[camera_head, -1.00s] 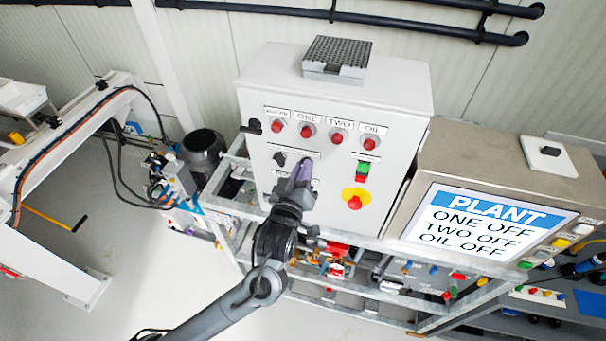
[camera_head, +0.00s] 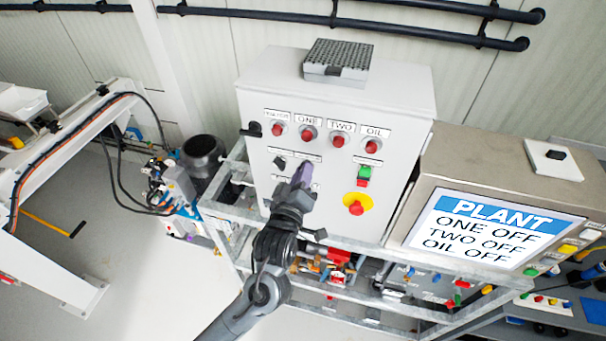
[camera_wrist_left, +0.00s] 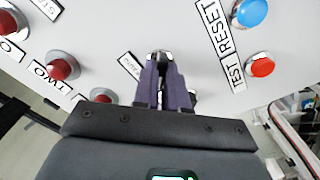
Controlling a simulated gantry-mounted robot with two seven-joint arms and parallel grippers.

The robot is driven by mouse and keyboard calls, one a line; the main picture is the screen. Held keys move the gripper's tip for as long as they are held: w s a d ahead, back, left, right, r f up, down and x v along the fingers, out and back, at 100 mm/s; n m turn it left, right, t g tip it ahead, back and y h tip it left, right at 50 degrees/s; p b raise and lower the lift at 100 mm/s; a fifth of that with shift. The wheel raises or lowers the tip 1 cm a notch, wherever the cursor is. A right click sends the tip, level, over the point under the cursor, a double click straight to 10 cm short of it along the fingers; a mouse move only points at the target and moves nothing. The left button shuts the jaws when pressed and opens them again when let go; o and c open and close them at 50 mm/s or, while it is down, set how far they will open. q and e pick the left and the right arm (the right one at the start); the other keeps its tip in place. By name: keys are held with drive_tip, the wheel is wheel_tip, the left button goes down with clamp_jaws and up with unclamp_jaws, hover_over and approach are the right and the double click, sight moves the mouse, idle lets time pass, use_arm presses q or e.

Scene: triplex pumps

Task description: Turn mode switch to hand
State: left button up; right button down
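The grey control panel (camera_head: 330,210) carries a row of red buttons and, below them, a black rotary switch (camera_head: 280,161) beneath a long label (camera_head: 295,153). My left gripper (camera_head: 303,170), with purple fingers, is at the panel face just right of that switch and hides the area behind it. In the left wrist view the fingers (camera_wrist_left: 164,72) are close together with their tips by the panel. A small dark and silver part shows at the tips; I cannot tell whether it is held. The switch lettering is too small to read. My right gripper is out of view.
A green and red button pair (camera_head: 364,174) and a yellow-ringed red stop button (camera_head: 356,206) lie right of the gripper. A display (camera_head: 490,232) reads PLANT, ONE OFF, TWO OFF, OIL OFF. A blue button (camera_wrist_left: 251,12) shows in the wrist view. Metal frame rails (camera_head: 350,248) run below.

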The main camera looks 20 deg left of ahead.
use_arm(q)
drive_tip(key=o, duration=0.4)
drive_tip(key=shift+s, duration=0.15)
drive_tip(key=s, duration=0.3)
drive_tip(key=s+b, duration=0.1)
drive_tip(key=s, duration=0.3)
drive_tip(key=s+d+b, duration=0.1)
drive_tip(key=s, duration=0.2)
drive_tip(key=shift+s, duration=0.3)
